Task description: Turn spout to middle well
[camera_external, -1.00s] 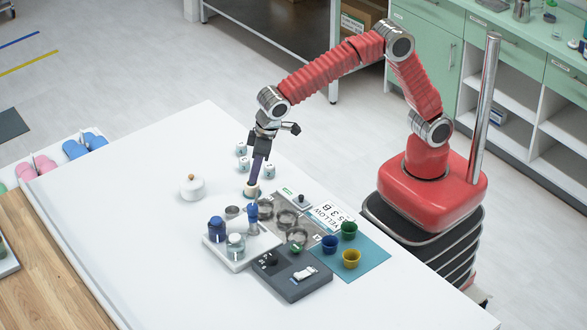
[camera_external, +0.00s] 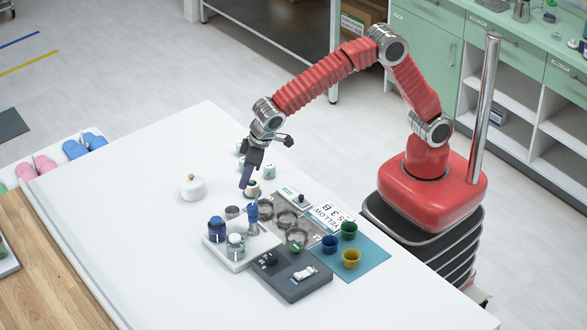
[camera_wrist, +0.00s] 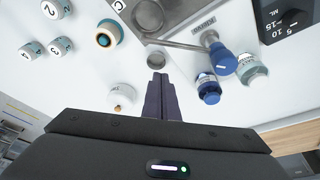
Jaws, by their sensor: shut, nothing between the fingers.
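The blue-handled spout (camera_external: 252,211) stands upright at the edge of the white tray, beside the wells. In the wrist view its blue handle (camera_wrist: 223,60) is right of my gripper, and a thin metal tube runs from it to the left. The wells are metal rings on a grey plate; the middle well (camera_external: 287,219) lies between two others. In the wrist view one well (camera_wrist: 148,16) shows beyond the tube. Which well the tube points at is unclear. My gripper (camera_external: 245,186) is shut and empty, above the table, left of and behind the spout, apart from it.
A white lidded pot (camera_external: 191,187) stands to the left. Coloured cups (camera_external: 349,230) stand right.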

